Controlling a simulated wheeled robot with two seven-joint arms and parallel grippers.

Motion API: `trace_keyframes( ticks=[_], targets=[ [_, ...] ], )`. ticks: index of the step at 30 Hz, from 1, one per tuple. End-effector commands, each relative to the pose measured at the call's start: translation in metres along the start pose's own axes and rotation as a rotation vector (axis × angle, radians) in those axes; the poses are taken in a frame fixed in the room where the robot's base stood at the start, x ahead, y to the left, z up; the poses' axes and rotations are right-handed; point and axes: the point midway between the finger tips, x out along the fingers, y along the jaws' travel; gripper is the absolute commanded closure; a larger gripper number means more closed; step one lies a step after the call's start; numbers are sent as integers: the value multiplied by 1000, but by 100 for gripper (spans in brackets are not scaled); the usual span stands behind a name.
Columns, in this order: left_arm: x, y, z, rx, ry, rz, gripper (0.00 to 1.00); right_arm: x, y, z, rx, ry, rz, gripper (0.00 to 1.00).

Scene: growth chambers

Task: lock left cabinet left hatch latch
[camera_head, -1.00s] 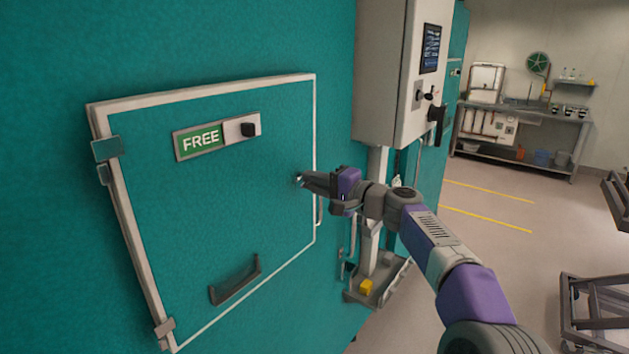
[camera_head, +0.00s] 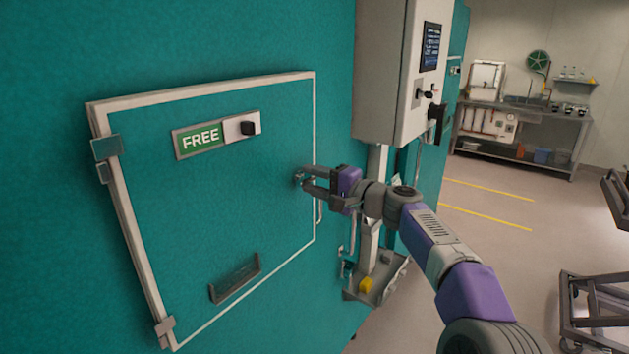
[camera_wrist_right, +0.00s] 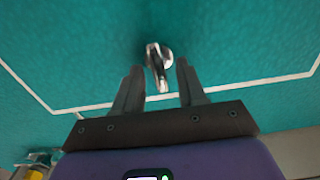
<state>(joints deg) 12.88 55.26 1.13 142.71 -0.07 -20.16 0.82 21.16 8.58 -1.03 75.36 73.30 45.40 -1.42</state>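The left hatch (camera_head: 215,215) is a teal panel with a pale frame, closed flush in the teal cabinet wall. Its latch (camera_wrist_right: 158,66) is a small shiny metal handle near the hatch's edge, seen in the right wrist view between my fingers. In the head view the latch (camera_head: 298,178) is partly hidden by my fingertips. My right gripper (camera_head: 304,182) is at the latch, and in the wrist view its fingers (camera_wrist_right: 157,85) stand open on either side of the handle, with a gap on both sides. My left gripper is not in view.
A grey control box (camera_head: 390,75) stands to the right, above a tray holding a yellow object (camera_head: 366,285). Open floor lies farther right.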

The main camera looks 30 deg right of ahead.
Motion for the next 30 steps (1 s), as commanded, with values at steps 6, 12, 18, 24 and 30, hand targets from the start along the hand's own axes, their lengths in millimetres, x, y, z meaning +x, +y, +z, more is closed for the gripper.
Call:
trace_keyframes(
  ticks=[6, 12, 18, 24, 30],
  targets=[
    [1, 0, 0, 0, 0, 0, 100, -6, 0, -1, -2, 2, 0, 60],
    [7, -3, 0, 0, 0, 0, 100, -37, 0, -1, -3, 4, 0, 60],
    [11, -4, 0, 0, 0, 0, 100, -66, 0, 0, -1, 2, 0, 60],
    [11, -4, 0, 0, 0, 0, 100, -76, 0, 0, 1, 1, 0, 60],
    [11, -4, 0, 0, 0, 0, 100, -76, 0, 0, 0, 0, 0, 60]
  ],
)
